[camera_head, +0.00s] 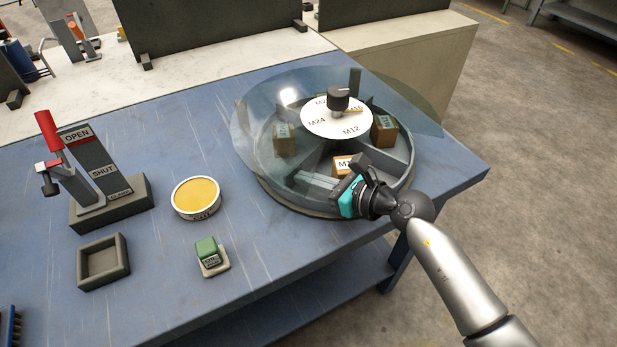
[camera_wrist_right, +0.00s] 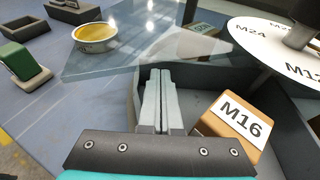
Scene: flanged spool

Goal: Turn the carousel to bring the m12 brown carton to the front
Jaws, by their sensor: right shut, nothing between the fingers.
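The carousel (camera_head: 262,178) is a round grey tray with divider walls under a clear cover. Its white top disc (camera_head: 322,118) reads M24 and M12, with a black knob (camera_head: 339,98) at the centre. A brown carton (camera_head: 342,167) near the front reads M16 in the right wrist view (camera_wrist_right: 236,121). Other brown cartons sit at the right (camera_head: 384,131) and left (camera_head: 285,140); their labels are too small to read. My right gripper (camera_head: 306,180) is shut and empty at the tray's front, its fingers (camera_wrist_right: 161,88) left of the M16 carton. My left gripper is out of view.
Left of the carousel on the blue table stand a round yellow-topped tin (camera_head: 196,197), a green block on a pale base (camera_head: 209,255), an empty grey square tray (camera_head: 103,264) and a red-handled OPEN/SHUT lever stand (camera_head: 110,202). Free table lies between them.

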